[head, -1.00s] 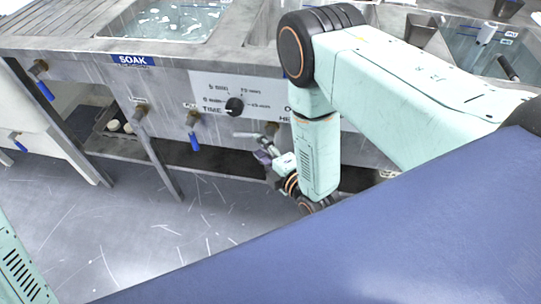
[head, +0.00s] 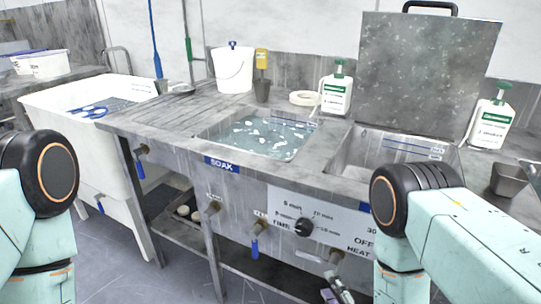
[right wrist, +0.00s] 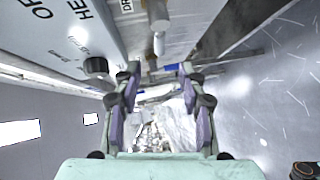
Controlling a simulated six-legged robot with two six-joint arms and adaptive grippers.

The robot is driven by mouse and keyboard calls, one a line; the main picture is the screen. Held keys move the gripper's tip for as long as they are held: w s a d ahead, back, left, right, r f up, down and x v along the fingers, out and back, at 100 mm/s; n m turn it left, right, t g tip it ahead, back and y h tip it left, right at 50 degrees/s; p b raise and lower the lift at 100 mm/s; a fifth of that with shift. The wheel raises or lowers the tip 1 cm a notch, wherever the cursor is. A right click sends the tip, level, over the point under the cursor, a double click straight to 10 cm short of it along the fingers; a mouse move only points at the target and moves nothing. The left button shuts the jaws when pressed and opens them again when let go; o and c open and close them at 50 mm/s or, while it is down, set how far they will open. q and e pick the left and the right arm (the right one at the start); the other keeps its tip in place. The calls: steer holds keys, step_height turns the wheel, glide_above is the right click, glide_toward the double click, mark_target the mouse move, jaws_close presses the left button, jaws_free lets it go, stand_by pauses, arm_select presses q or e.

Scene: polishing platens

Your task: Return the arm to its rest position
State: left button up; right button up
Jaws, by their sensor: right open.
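My right gripper (right wrist: 160,78) is open and empty in the right wrist view, its two fingers with purple pads spread apart. My right arm (head: 450,230) comes in from the right and hangs down before the unit. My left arm (head: 40,200) shows at the left edge; its gripper is out of view.
The steel sink unit (head: 180,148) has a SOAK basin (head: 265,135) with water and a second basin (head: 385,150) with a raised lid (head: 425,70). Its front carries a knob (head: 303,227) and blue-handled taps. A white tub (head: 75,130) stands left. Floor shows below.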

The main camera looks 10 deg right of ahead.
steer(key=s+d+f+m+g+h, duration=0.2)
steer(key=s+f+m+g, duration=0.7)
steer(key=s+f+m, duration=0.3)
steer(key=s+d+r+m+g, duration=0.1)
steer(key=s+r+m+g, duration=0.1)
steer(key=s, duration=0.5)
steer(key=s+d+r+m+g+h, duration=0.1)
steer(key=s+r+m+g, duration=0.1)
steer(key=s+m+g, duration=0.2)
steer(key=s+m, duration=0.1)
steer(key=s, duration=0.2)
steer(key=shift+s+r+g, duration=0.15)
steer(key=shift+r+g, duration=0.15)
steer(key=shift+r, duration=0.05)
steer(key=shift+s+f, duration=0.1)
